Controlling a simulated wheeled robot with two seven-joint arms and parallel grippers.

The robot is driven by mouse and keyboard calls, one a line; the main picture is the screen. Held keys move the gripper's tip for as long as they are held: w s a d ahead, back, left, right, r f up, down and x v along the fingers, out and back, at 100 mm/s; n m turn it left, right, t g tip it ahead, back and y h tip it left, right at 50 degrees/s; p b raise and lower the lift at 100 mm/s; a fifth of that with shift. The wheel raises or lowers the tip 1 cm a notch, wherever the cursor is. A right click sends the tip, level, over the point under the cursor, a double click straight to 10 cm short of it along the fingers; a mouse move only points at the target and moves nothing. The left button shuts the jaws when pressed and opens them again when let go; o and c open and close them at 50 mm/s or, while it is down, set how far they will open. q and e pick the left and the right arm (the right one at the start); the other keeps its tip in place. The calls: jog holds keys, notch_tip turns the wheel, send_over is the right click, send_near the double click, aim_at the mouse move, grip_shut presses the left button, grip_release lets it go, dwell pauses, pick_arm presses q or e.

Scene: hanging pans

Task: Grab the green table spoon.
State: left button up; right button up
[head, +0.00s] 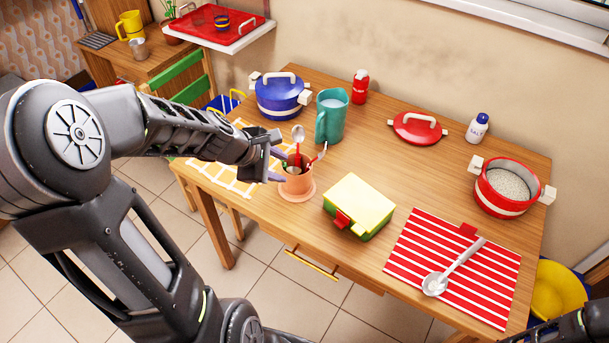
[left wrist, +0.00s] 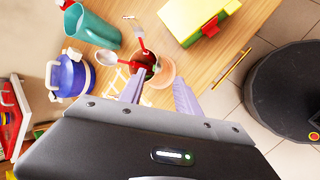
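A terracotta cup (head: 297,184) holds several utensils near the table's front edge; it also shows in the left wrist view (left wrist: 166,73). A metal spoon head (head: 298,132) sticks up from it, and a fork (left wrist: 136,30) shows in the left wrist view. The handle parts I can see are red. I cannot make out a green table spoon. My left gripper (head: 276,164) is at the left side of the cup, level with its upper part. Its fingers (left wrist: 158,95) are apart, with nothing visibly held between them. My right gripper is out of view.
A teal pitcher (head: 332,117) and blue pot (head: 279,95) stand behind the cup. A yellow-green box (head: 359,206) is to its right. A ladle (head: 453,268) lies on a red striped cloth (head: 487,289). A red pot (head: 503,191) stands far right. The table's middle is clear.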

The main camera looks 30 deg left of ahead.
aim_at(295, 172)
pick_arm(q)
jog(key=shift+w+d, duration=0.1)
jog(key=shift+d, duration=0.1)
jog(key=shift+b+x, duration=0.45)
jog(key=shift+x, duration=0.7)
jog(key=shift+w+a+f, duration=0.1)
jog(key=shift+f, duration=0.1)
jog(key=b+x, duration=0.1)
jog(key=x, duration=0.4)
jog(key=shift+w, duration=0.1)
grip_shut()
